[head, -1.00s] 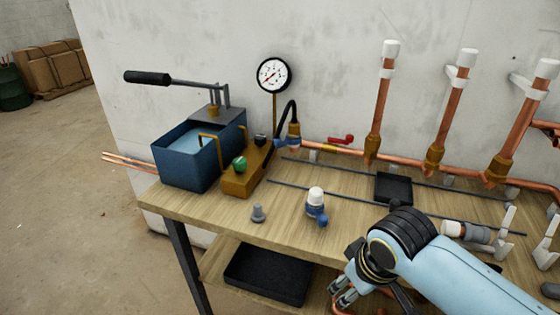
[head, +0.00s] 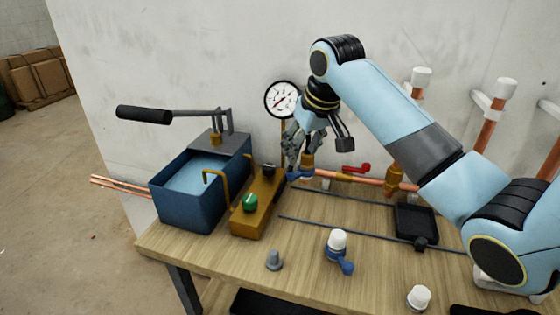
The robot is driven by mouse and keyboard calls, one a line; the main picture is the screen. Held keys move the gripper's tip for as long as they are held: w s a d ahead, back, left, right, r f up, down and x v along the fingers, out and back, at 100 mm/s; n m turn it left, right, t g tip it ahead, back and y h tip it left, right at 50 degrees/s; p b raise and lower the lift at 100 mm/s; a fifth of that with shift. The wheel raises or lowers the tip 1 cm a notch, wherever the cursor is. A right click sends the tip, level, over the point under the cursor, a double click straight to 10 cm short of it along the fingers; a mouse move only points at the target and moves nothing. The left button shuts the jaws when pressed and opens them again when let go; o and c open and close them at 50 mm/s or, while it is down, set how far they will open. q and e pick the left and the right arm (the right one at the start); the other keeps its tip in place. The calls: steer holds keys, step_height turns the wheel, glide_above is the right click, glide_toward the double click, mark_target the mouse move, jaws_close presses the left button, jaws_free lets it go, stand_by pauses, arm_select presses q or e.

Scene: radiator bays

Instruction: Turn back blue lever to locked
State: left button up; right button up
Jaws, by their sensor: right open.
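The back blue lever (head: 298,175) sits at the left end of the copper pipe, beside a brass fitting (head: 307,163). It is partly covered by my gripper. My right gripper (head: 295,157) points down just above the lever, in front of the wall, open with nothing seen between its fingers. I cannot tell whether the fingers touch the lever. My left gripper is out of view.
A blue pump tank (head: 185,208) with a black-handled arm stands left, beside a brass block with a green knob (head: 250,202). A gauge (head: 282,99) is behind my gripper. A red lever (head: 356,168) is on the pipe to the right.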

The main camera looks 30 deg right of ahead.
steer(key=w, duration=0.2)
glide_above(290, 171)
steer(key=s, duration=0.3)
step_height(290, 171, down, 4)
steer(key=x, duration=0.4)
steer(key=shift+w+f, duration=0.25)
steer(key=shift+w, duration=0.15)
steer(key=shift+w+f, duration=0.2)
steer(key=shift+f, duration=0.3)
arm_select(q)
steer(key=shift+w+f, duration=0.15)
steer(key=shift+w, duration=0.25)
arm_select(e)
steer(key=c, duration=0.4)
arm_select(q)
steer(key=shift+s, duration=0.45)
arm_select(e)
jaws_close()
